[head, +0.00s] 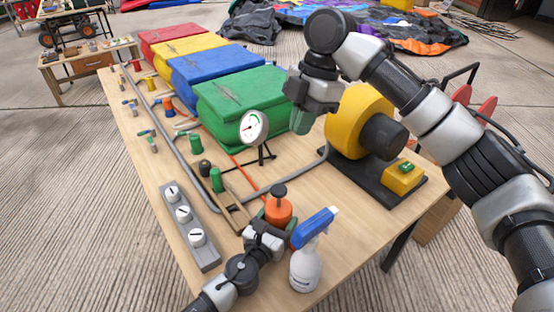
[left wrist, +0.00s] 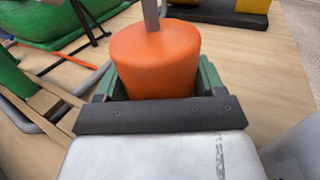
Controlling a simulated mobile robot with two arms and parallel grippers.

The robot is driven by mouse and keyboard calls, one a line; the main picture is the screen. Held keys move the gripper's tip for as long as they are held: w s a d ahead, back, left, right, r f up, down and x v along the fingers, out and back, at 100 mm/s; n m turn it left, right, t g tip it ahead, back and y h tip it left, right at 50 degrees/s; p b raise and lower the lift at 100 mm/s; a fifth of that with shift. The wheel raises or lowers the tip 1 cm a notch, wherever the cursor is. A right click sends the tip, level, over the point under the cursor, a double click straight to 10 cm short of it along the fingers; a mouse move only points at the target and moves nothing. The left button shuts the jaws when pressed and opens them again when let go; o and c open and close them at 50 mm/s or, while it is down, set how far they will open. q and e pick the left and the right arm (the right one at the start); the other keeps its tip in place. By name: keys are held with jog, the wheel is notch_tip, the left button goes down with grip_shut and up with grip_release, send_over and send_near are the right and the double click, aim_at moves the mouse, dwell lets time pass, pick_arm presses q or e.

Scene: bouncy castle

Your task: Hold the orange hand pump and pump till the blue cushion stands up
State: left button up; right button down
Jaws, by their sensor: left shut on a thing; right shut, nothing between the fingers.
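The orange hand pump (head: 278,212) stands near the table's front edge, with a dark knob (head: 279,190) on a rod on top. My left gripper (head: 266,232) is shut around the pump body. In the left wrist view the orange body (left wrist: 155,55) sits between the green fingers, its grey rod rising out of the frame. The blue cushion (head: 207,72) lies between the yellow and green cushions and looks about as thick as they do. My right gripper (head: 302,118) is shut and empty, above the table between the green cushion and the yellow blower, away from the pump knob.
A spray bottle (head: 307,262) stands close right of the pump. A dial gauge (head: 254,127) on a stand is behind it. The yellow blower (head: 358,120) is at the right, the green cushion (head: 240,105) behind the gauge. A grey switch strip (head: 188,225) lies at the left.

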send_near(286, 193)
jog(key=x, duration=0.2)
jog(key=a+x, duration=0.1)
jog(key=x, duration=0.2)
jog(key=shift+s+a, duration=0.1)
jog(key=shift+f, duration=0.8)
jog(key=shift+f, duration=2.05)
jog(key=a+v, duration=0.1)
jog(key=v, duration=1.3)
jog(key=shift+s+r, duration=0.2)
